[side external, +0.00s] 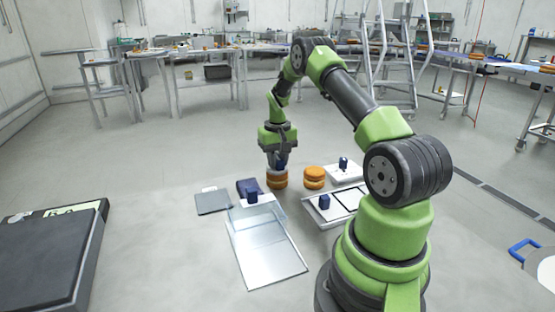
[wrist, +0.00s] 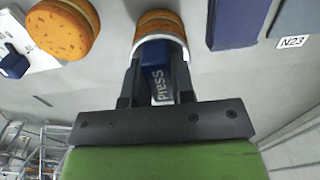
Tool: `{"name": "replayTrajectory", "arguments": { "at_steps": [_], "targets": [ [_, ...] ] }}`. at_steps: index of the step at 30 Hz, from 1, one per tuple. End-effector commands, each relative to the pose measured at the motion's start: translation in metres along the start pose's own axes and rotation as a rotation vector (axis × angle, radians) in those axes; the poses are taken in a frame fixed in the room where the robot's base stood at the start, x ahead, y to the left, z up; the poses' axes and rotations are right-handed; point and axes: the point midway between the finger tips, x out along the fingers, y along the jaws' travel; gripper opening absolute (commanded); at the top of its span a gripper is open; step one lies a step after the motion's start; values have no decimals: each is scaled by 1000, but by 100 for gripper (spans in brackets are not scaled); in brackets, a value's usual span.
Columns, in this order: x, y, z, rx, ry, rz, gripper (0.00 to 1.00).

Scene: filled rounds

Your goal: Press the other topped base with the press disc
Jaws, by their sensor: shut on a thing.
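My gripper (side external: 277,156) is shut on the blue handle of the press disc, which is marked "PRESS" in the wrist view (wrist: 155,62). The disc's pale rim (wrist: 160,42) lies right at one orange-brown filled round (wrist: 158,20), which also stands under my gripper in the side view (side external: 277,182). I cannot tell whether the disc touches its top or sits just above it. A second topped round (side external: 314,178) stands to the right, upright and apart from my gripper; in the wrist view it is at the upper left (wrist: 62,28).
A dark blue block (side external: 248,187) and a grey plate (side external: 212,201) lie to the left. A clear-topped tray (side external: 268,255) is in front. A white tray (side external: 318,217) with a blue-handled tool (side external: 324,202) is at right, and a white plate with a blue knob (side external: 343,163) stands behind.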

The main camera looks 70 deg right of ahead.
Motion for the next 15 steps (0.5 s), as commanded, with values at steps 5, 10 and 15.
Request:
{"name": "replayTrajectory", "arguments": {
  "at_steps": [5,10,15],
  "targets": [
    [1,0,1,0,-5,0,4],
    [1,0,1,0,-5,0,4],
    [-7,0,0,0,-2,0,4]
  ]
}}
